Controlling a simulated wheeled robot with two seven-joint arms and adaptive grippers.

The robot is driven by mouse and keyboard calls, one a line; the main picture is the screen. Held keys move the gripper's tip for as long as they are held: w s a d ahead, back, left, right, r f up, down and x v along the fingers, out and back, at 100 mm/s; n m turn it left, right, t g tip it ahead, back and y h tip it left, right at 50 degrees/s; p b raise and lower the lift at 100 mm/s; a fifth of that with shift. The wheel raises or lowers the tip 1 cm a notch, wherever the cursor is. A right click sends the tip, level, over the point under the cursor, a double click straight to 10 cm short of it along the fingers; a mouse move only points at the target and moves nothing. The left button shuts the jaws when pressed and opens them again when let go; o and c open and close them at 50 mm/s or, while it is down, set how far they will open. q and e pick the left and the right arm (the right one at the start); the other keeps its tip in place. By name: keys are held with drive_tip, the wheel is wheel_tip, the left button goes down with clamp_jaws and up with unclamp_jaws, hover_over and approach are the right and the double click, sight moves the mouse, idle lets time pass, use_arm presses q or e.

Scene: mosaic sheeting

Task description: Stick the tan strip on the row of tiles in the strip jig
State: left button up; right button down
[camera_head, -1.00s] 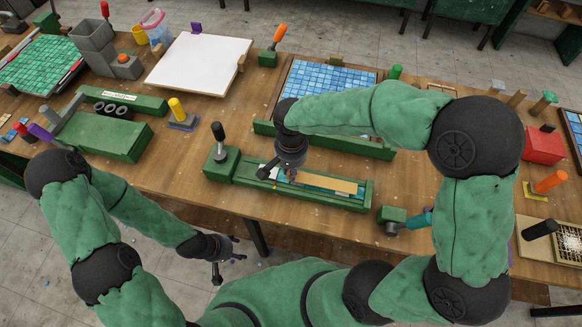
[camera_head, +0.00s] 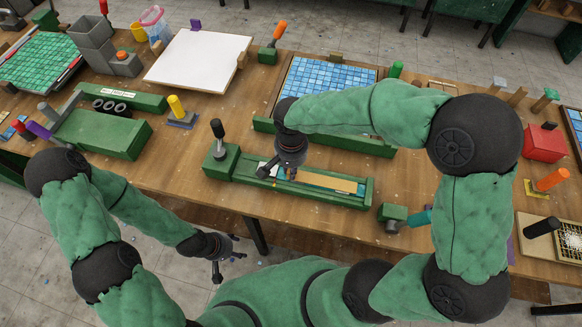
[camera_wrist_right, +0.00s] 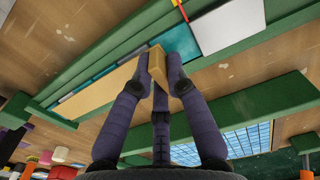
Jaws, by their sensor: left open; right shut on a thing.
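The tan strip (camera_head: 330,182) lies lengthwise over the green strip jig (camera_head: 369,194). My right gripper (camera_head: 283,178) is shut on its left end. In the right wrist view the fingertips (camera_wrist_right: 160,72) pinch the end of the strip (camera_wrist_right: 98,95). Blue tiles (camera_wrist_right: 180,43) show in the jig beyond the held end, and a few more along the strip's edge. The strip hides most of the row. I cannot tell whether the strip touches the tiles. My left gripper (camera_head: 222,268) is open and empty, in front of the table's front edge.
A white piece (camera_wrist_right: 230,25) lies at the jig's left end, beside a block with a black-handled lever (camera_head: 218,143). A blue tile panel (camera_head: 325,80) lies behind the jig. A green tool with a teal handle (camera_head: 408,218) lies to its right.

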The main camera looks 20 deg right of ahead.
drive_tip(key=c, duration=1.2)
unclamp_jaws()
drive_tip(key=shift+o, duration=0.2)
drive_tip(key=shift+r, duration=0.1)
wheel_tip(320, 180, up, 12)
